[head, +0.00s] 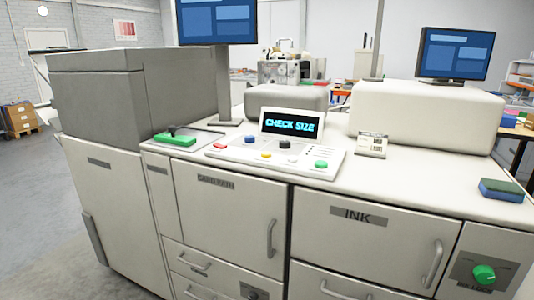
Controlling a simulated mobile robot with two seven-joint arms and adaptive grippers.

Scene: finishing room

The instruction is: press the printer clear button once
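The printer (233,220) is a long pale machine across the view. Its sloped control panel (240,153) sits on top near the middle, with a lit display (291,124) reading "CHECK SIZE". The panel carries a red button (220,146), a blue button (249,139), a yellow button (266,155), a black knob or button (284,144), a pale button (291,157) and a green button (321,164). Button labels are too small to read, so I cannot tell which one is clear. Neither of my grippers shows in the head view.
A green block (175,139) with a dark part lies left of the panel. A blue-green sponge (502,189) lies at the right edge. A left monitor (217,22) rises on a post behind the panel. Grey floor (30,195) is open at left.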

